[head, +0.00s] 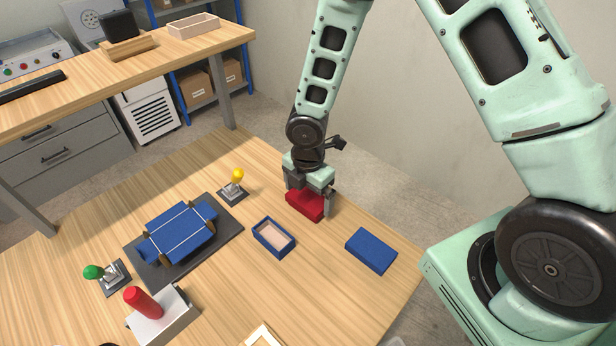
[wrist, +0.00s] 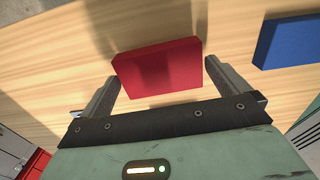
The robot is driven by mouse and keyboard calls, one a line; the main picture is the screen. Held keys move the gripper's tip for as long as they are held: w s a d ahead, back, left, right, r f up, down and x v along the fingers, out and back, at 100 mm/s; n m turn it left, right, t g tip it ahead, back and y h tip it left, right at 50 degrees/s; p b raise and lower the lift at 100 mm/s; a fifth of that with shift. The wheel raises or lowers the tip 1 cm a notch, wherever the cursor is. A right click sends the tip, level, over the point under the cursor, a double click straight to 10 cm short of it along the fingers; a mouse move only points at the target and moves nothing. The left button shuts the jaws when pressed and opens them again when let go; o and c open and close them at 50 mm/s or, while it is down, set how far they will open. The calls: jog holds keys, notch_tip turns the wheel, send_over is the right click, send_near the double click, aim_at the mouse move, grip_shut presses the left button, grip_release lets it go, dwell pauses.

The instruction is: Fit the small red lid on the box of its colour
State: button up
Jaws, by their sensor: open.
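The small red lid (head: 304,205) is a plain red block shape at the right back of the near table. My gripper (head: 309,201) is down over it, with its fingers apart. In the wrist view the red lid (wrist: 157,68) lies between the fingertips of my gripper (wrist: 164,72), with a finger near each end. I cannot tell whether the fingers touch it. A red box is not clearly visible. A red patch (wrist: 36,163) shows at the wrist view's lower left corner, but I cannot tell what it is.
An open blue box (head: 273,238) with a tan inside stands left of and in front of the lid. A flat blue block (head: 371,251) lies to its right. A dark mat (head: 178,268) bears a blue folded piece, near yellow- and green-knobbed levers. A red-handled device (head: 145,302) stands in front.

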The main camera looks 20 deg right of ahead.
notch_tip(320, 180, up, 17)
jog(key=s+a+r+m, duration=0.2)
jog(key=s+a+m, duration=0.1)
jog(key=s+m, duration=0.4)
jog(key=s+a+r+m+b, duration=0.1)
jog(key=s+a+r+m, duration=0.2)
jog(key=s+m, duration=0.5)
jog(key=s, duration=0.6)
jog(key=shift+a+r+y, duration=0.15)
jog(key=shift+r+y, duration=0.05)
jog(key=shift+y, duration=0.1)
